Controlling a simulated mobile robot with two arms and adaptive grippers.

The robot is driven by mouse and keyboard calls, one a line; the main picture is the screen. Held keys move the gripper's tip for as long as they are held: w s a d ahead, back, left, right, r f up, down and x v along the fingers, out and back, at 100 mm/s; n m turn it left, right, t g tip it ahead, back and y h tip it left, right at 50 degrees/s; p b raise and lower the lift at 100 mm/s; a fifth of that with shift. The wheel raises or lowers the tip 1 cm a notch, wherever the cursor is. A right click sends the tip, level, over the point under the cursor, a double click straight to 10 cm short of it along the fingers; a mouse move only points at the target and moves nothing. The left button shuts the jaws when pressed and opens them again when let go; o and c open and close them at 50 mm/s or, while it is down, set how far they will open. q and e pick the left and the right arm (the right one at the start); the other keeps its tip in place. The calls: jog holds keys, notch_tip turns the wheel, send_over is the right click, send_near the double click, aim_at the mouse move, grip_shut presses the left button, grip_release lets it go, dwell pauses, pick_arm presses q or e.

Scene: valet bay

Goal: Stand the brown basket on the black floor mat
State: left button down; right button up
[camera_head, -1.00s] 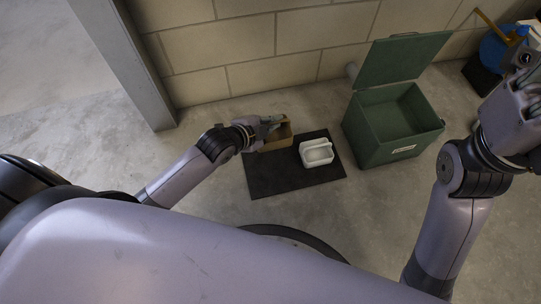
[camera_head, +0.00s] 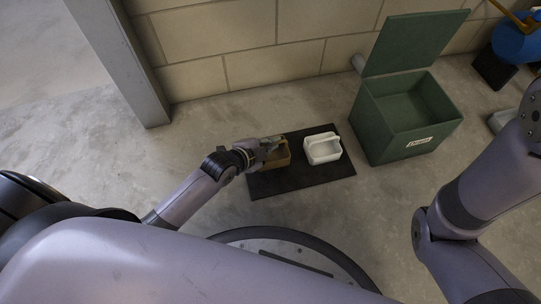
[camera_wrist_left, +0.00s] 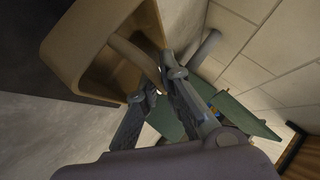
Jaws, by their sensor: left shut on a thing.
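The brown basket (camera_head: 279,160) is over the left back part of the black floor mat (camera_head: 300,178). I cannot tell whether its base touches the mat. My left gripper (camera_head: 266,147) is shut on the basket's handle. In the left wrist view the fingers (camera_wrist_left: 165,88) close on the handle bar of the basket (camera_wrist_left: 95,45), whose open inside shows. A dark strip of the mat (camera_wrist_left: 22,50) shows behind the basket there. My right arm comes in at the right of the head view, but its gripper is out of the picture.
A white basket (camera_head: 323,150) stands on the right part of the mat, close to the brown one. A green bin (camera_head: 408,120) with its lid up stands right of the mat. A block wall (camera_head: 235,60) is behind. Floor left of the mat is clear.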

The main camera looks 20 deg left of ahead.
aim_at(270, 157)
pick_arm(q)
notch_tip(270, 157, down, 5)
jog(key=b, duration=0.3)
jog(key=shift+r, duration=0.3)
jog(key=c, duration=2.2)
grip_release()
jog(key=o, duration=0.4)
jog(key=shift+o, duration=0.2)
